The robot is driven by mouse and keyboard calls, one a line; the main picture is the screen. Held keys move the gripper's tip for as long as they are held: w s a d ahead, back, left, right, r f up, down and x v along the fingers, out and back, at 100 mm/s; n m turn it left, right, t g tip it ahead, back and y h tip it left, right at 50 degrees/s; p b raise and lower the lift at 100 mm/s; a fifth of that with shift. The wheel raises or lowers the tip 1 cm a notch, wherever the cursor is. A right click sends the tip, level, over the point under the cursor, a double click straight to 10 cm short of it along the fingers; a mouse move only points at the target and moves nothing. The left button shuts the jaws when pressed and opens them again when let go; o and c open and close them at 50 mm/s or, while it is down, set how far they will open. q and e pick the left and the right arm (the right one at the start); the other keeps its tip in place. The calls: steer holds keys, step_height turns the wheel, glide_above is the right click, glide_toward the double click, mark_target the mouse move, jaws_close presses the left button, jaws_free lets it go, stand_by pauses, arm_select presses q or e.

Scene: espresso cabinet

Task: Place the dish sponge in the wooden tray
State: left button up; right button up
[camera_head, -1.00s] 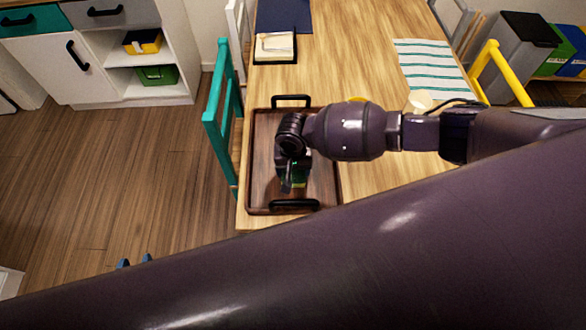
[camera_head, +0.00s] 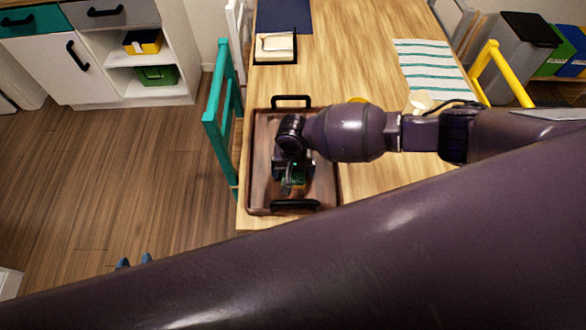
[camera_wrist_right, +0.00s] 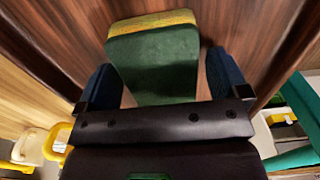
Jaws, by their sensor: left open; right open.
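The dish sponge (camera_wrist_right: 152,68), green with a yellow layer, is in the wooden tray (camera_head: 258,180). In the right wrist view it sits between the two blue fingers of my right gripper (camera_wrist_right: 160,72), with a gap on each side. In the head view my right gripper (camera_head: 293,182) is low over the tray's near half, open, and partly hides the green sponge (camera_head: 299,174). Whether the sponge lies fully flat on the tray floor is hard to tell.
The tray has black handles (camera_head: 291,100) and stands at the left end of the wooden table (camera_head: 340,60). A teal chair (camera_head: 222,115) stands close beside it. Behind are a napkin holder (camera_head: 275,47), a striped cloth (camera_head: 430,65) and a cream cup (camera_head: 419,102). My large arm link blocks the foreground.

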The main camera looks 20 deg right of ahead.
step_height(320, 180, up, 12)
steer(key=s+a+f+n+t+y, duration=0.2)
steer(key=s+a+f+t+y, duration=0.2)
steer(key=a+y, duration=0.15)
steer(key=s+d+t, duration=0.1)
steer(key=d+t, duration=0.1)
steer(key=d, duration=0.1)
steer(key=s+d+f+t+h, duration=0.1)
steer(key=s+d, duration=0.1)
steer(key=d, duration=0.1)
steer(key=s+d+t+p, duration=0.1)
steer(key=d+t, duration=0.1)
steer(key=d, duration=0.1)
steer(key=shift+s+f+n+t+h, duration=0.15)
steer(key=shift+f+n+t+h, duration=0.15)
steer(key=shift+n+h, duration=0.1)
steer(key=s+d+h, duration=0.1)
steer(key=s+d, duration=0.1)
steer(key=d, duration=0.1)
steer(key=s+d+t+h, duration=0.1)
steer(key=s+d, duration=0.1)
steer(key=d, duration=0.1)
steer(key=s+d+n+t+h, duration=0.1)
steer(key=s+d, duration=0.2)
steer(key=d, duration=0.1)
steer(key=shift+s+f+h, duration=0.1)
steer(key=shift+f+h, duration=0.15)
steer(key=shift+h, duration=0.1)
steer(key=shift+s+d, duration=0.35)
